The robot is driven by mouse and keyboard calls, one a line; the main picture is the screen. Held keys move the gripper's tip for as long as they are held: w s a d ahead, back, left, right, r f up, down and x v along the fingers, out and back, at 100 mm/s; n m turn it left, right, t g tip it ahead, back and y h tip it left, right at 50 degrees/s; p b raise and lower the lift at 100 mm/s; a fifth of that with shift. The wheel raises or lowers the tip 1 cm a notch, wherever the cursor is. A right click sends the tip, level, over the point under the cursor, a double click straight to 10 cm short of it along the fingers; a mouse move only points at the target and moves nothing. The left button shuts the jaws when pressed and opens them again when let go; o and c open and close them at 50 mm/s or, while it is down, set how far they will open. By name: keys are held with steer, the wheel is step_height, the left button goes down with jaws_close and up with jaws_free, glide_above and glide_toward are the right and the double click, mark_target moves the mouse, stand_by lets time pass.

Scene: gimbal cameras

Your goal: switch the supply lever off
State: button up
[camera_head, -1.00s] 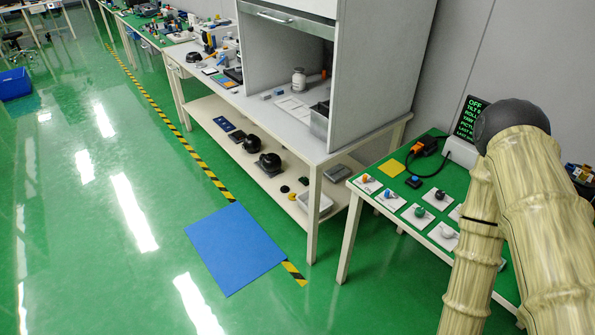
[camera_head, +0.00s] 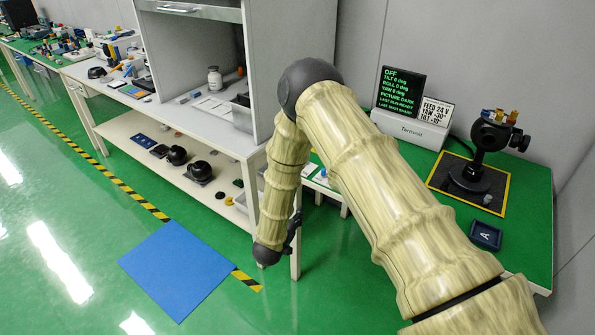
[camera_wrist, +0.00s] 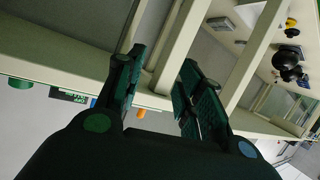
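No supply lever can be made out in any current view; my arm covers much of the green bench (camera_head: 535,200) in the head view. A black screen (camera_head: 402,92) on the white Ternvolt unit (camera_head: 405,130) reads OFF, with tilt, roll and yaw at 0 and picture dark. A card (camera_head: 433,112) beside it reads feed 24 V, yaw -30, tilt -10. A black gimbal (camera_head: 480,160) stands on a yellow-edged mat. My gripper (camera_wrist: 163,62) is open and empty in the wrist view, fingers apart, near pale table frame bars. In the head view my gripper (camera_head: 293,232) is partly visible.
A grey-white workbench (camera_head: 215,135) with a hood and lower shelf stands left of my arm. A dark tile marked A (camera_head: 486,235) lies on the green bench. A blue mat (camera_head: 178,268) lies on open floor.

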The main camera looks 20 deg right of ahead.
steer(key=w+a+r+m+g+h+b, duration=0.2)
steer(key=w+r+m+g+h+b, duration=0.15)
steer(key=w+r+m+h, duration=0.6)
steer(key=w+d, duration=0.1)
steer(key=d, duration=0.2)
steer(key=w+d+r+n+y+p, duration=0.1)
steer(key=w+d, duration=0.1)
steer(key=d, duration=0.1)
steer(key=w+d+r+n+t, duration=0.1)
steer(key=w+d, duration=0.1)
steer(key=d, duration=0.1)
steer(key=shift+w+n+y+p, duration=0.1)
steer(key=shift+n+y+p, duration=0.15)
steer(key=shift+y+p, duration=0.1)
